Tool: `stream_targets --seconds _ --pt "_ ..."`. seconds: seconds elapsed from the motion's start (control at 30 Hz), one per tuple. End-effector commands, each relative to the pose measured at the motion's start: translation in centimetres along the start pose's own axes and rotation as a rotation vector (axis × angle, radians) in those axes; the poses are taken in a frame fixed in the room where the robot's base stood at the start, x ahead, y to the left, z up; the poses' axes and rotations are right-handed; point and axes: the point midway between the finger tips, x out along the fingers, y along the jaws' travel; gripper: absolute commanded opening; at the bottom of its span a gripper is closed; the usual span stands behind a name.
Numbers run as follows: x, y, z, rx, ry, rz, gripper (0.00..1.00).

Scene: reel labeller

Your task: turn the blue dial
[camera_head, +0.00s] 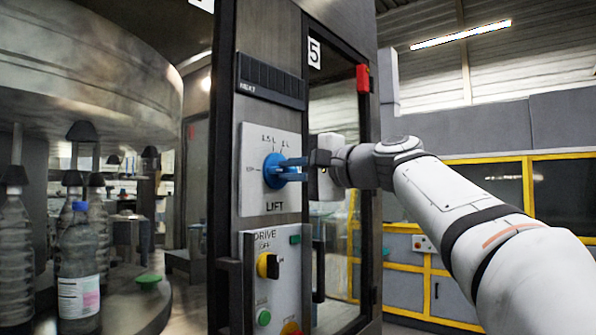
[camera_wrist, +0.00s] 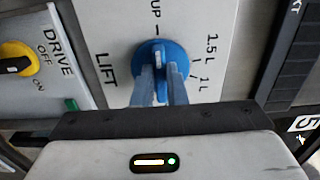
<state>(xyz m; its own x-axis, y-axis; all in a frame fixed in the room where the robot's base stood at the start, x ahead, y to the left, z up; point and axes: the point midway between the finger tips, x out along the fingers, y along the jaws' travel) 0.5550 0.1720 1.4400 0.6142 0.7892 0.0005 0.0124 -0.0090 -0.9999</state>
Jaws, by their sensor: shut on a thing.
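The blue dial (camera_head: 270,172) is on the pale LIFT panel (camera_head: 284,203) on the front of the machine. It also shows in the wrist view (camera_wrist: 149,50), with UP, 1.5 L and 1 L marks around it. My gripper (camera_head: 286,170) reaches it from the right, and its blue fingers are shut on the dial's grip. In the wrist view the fingers (camera_wrist: 163,82) sit on either side of the grip and hide part of it. I cannot tell exactly which mark the dial points to.
Below is the DRIVE panel with a yellow knob (camera_head: 268,265) and a green button (camera_head: 264,318). A dark NEXT strip (camera_head: 270,82) is above. A glass door (camera_head: 335,115) with a dark handle (camera_head: 318,270) is to the right. Bottles (camera_head: 80,265) stand at the left.

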Motion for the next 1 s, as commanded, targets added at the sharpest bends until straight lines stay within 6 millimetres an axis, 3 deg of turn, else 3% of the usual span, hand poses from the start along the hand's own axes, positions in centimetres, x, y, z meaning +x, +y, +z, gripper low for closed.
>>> stream_targets --seconds 0.1,0.13,0.4,0.67,1.0 --pt "-0.1 -0.5 0.1 -0.003 0.002 -0.01 0.0" --pt "-0.1 -0.5 0.1 -0.003 0.002 -0.011 0.14" --pt "-0.1 -0.3 0.1 -0.001 0.001 -0.006 0.34" --pt "-0.3 -0.1 0.0 0.0 0.002 -0.003 0.34" --pt "-5.6 -0.1 0.0 -0.002 0.005 -0.004 0.34"
